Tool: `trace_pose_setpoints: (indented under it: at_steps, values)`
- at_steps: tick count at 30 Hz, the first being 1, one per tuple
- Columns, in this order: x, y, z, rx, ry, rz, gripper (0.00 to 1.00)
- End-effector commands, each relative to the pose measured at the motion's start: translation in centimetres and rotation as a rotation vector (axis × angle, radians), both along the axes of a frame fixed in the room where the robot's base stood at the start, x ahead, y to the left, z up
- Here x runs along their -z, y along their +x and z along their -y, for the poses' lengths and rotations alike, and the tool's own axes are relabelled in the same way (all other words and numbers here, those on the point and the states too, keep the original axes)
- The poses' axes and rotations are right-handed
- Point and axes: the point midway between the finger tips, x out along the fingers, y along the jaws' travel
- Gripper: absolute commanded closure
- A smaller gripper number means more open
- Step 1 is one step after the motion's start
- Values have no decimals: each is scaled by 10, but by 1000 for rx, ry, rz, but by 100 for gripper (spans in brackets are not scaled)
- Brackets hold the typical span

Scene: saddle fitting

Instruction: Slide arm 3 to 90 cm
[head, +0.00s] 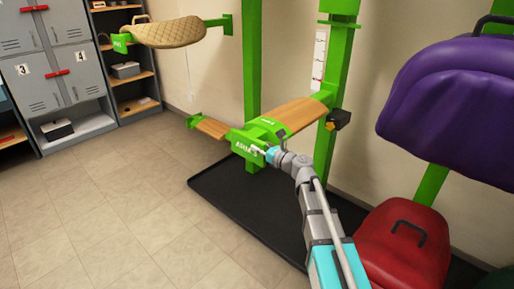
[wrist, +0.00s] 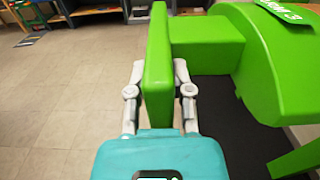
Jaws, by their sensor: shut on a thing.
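Arm 3 (head: 245,145) is a green block with wooden boards, low on the green upright (head: 327,150) above a black mat. It also shows in the wrist view as a green body (wrist: 265,60) with a flat upright plate (wrist: 158,70) at its near end. My gripper (head: 262,150) is at the front of arm 3. In the wrist view my gripper (wrist: 160,78) has one finger on each side of the plate and is shut on it. A white scale strip (head: 319,60) is by the upright; its numbers are too small to read.
A black-and-yellow fitting (head: 337,120) sits on the upright. A tan quilted saddle (head: 175,32) hangs on another green arm at upper left. Purple (head: 450,105) and red (head: 405,245) saddles stand close on the right. Grey lockers (head: 60,60) are at the back left. The tiled floor (head: 110,210) at left is clear.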

Motion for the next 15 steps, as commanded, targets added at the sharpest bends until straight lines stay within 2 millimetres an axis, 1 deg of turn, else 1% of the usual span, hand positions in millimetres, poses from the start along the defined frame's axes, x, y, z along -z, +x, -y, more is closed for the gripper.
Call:
trace_pose_setpoints:
  at_steps: [5, 6, 8, 9, 11, 15]
  values:
    - [0, 1, 1, 5, -2, 1, 100]
    - [-1, 2, 1, 5, -1, 0, 66]
    - [-1, 1, 1, 5, -1, 1, 55]
    - [-1, 1, 1, 4, -1, 1, 48]
    - [-1, 1, 1, 4, -1, 1, 37]
    - [-1, 1, 0, 2, 0, 0, 37]
